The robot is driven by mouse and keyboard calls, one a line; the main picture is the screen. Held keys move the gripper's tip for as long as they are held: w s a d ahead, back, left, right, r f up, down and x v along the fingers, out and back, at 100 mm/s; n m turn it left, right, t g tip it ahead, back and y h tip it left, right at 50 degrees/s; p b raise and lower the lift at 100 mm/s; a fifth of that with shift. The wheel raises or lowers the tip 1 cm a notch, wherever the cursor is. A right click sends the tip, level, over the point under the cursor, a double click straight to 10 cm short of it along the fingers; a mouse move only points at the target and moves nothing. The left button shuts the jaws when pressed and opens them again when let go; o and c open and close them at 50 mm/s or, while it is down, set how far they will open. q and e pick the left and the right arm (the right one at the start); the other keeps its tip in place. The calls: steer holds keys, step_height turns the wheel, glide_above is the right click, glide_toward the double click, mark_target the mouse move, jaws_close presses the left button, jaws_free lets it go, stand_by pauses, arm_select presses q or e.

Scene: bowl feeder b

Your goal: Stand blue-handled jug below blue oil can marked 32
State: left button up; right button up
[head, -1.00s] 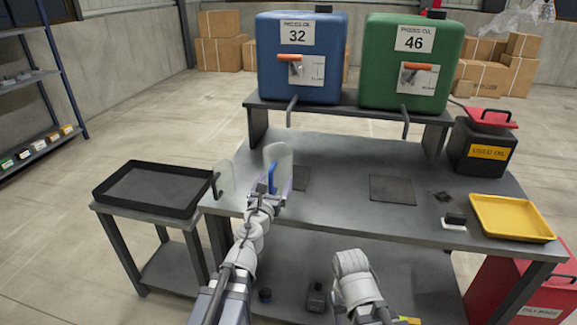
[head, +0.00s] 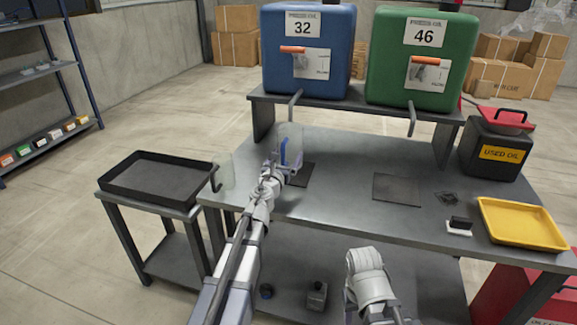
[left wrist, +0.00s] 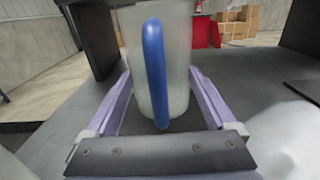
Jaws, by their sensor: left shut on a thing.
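The blue-handled jug (head: 291,147) is a clear, upright vessel. My left gripper (head: 276,170) is shut on it. In the left wrist view the jug (left wrist: 177,60) stands between my two fingers, with its blue handle (left wrist: 154,70) facing the camera. It is near the left dark square mat (head: 302,174); whether it touches the bench is unclear. The blue oil can marked 32 (head: 306,50) stands on the raised shelf, its spout (head: 294,105) hanging above and behind the jug. My right arm shows at the bottom, but its gripper fingers cannot be seen.
A second clear jug (head: 224,172) with a dark handle stands at the bench's left edge, beside the black tray (head: 112,188). The green can marked 46 (head: 421,60) is to the right, above another dark mat (head: 397,188). A yellow tray (head: 484,215) lies at the right.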

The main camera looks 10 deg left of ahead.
arm_select(q)
step_height(320, 180, down, 2)
steer(key=shift+f+b, duration=0.15)
steer(key=shift+b, duration=0.6)
steer(key=shift+d, duration=0.1)
arm_select(e)
steer(key=shift+w+d+f, duration=0.1)
steer(key=shift+d+f, duration=0.15)
steer(key=shift+f, duration=0.3)
steer(key=shift+d+f, duration=0.2)
steer(key=shift+f, duration=0.3)
arm_select(q)
steer(key=o, duration=1.2)
steer(key=shift+c, duration=0.2)
arm_select(e)
steer(key=shift+f, duration=0.15)
arm_select(q)
steer(key=shift+r, duration=0.2)
steer(key=s, duration=1.2)
steer(key=shift+a, duration=0.25)
